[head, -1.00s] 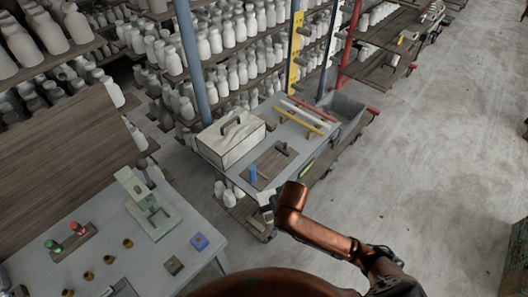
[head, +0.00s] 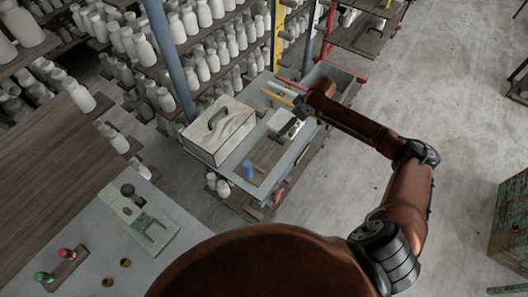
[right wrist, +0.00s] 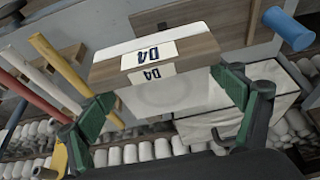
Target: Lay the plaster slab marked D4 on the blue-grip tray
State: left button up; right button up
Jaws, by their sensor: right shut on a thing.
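The plaster slab marked D4 (right wrist: 185,92) is a pale flat block with a D4 label on its edge. My right gripper (right wrist: 166,98) is shut on it, with green fingers at its two sides. In the head view the slab (head: 281,122) shows white at the end of my right arm, and the gripper (head: 297,115) is partly hidden. The blue-grip tray (head: 267,156) is a brown board with an upright blue grip (head: 249,169) at its near end. The slab appears above the tray's far end; the gap is unclear. My left gripper is not in view.
A pale box with a dark handle (head: 222,131) stands left of the tray on the grey cart. Yellow and other bars (head: 279,94) lie behind the slab, near a grey bin (head: 335,78). Shelves of white bottles stand behind. A green device (head: 143,217) stands on the near table.

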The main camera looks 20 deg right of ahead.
jog(key=a, duration=0.1)
jog(key=s+a+f, duration=0.1)
jog(key=a, duration=0.2)
jog(key=shift+s+a+f, duration=0.15)
jog(key=shift+a+f, duration=0.05)
jog(key=shift+f, duration=0.1)
jog(key=a+f, duration=0.2)
jog(key=a, duration=0.2)
send_over(264, 157)
jog(key=d, duration=0.2)
jog(key=f, duration=0.4)
jog(key=shift+s+a+f, duration=0.15)
jog(key=shift+s+f, duration=0.05)
jog(key=shift+s, duration=0.2)
jog(key=shift+s+a+f, duration=0.1)
jog(key=shift+a+f, duration=0.2)
jog(key=shift+f, duration=0.1)
jog(key=f, duration=0.3)
jog(key=shift+a+f, duration=0.2)
jog(key=shift+f, duration=0.05)
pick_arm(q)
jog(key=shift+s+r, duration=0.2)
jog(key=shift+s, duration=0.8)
pick_arm(e)
jog(key=shift+s, duration=0.1)
